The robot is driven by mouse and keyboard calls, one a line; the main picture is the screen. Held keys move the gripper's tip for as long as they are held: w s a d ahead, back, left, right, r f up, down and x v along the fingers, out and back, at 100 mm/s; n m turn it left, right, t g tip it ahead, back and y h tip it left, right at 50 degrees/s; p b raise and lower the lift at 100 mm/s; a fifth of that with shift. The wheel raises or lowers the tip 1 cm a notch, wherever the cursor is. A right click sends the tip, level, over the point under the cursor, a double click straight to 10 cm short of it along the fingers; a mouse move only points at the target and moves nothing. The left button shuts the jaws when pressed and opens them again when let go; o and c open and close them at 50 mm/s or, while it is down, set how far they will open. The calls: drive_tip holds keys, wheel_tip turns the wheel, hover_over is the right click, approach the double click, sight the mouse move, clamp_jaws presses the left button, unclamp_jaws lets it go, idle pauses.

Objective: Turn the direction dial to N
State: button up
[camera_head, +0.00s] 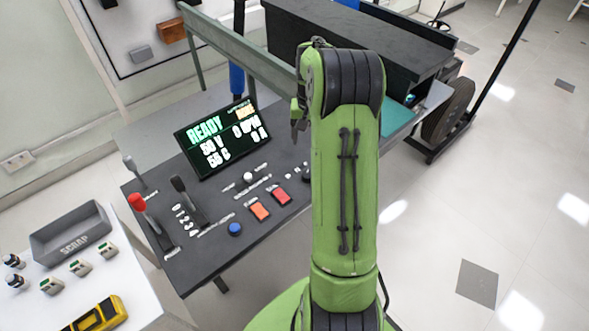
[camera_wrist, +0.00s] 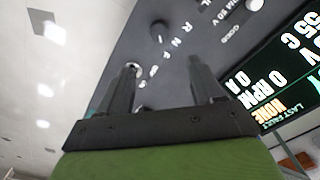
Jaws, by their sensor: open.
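My gripper (camera_wrist: 162,64) is open and empty in the wrist view, with its two dark fingers apart over the dark control panel (camera_wrist: 118,42). Small white letters, seemingly R, N and F, show on the panel between and beyond the fingers. A round black knob (camera_wrist: 160,31) stands beyond the fingertips. A pale ring shows close to the left finger, partly covered by it. I cannot tell which of these is the direction dial or where its pointer is. In the head view, my arm hides the panel's right part.
The display (camera_head: 217,137) reads READY and stands at the panel's back. A scrap tray (camera_head: 70,232) is at left.

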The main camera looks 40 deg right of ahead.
sight(307, 174)
wheel_tip(307, 174, down, 15)
drive_tip(key=shift+s+r+b, duration=0.1)
drive_tip(key=shift+b, duration=1)
drive_tip(key=c, duration=1.1)
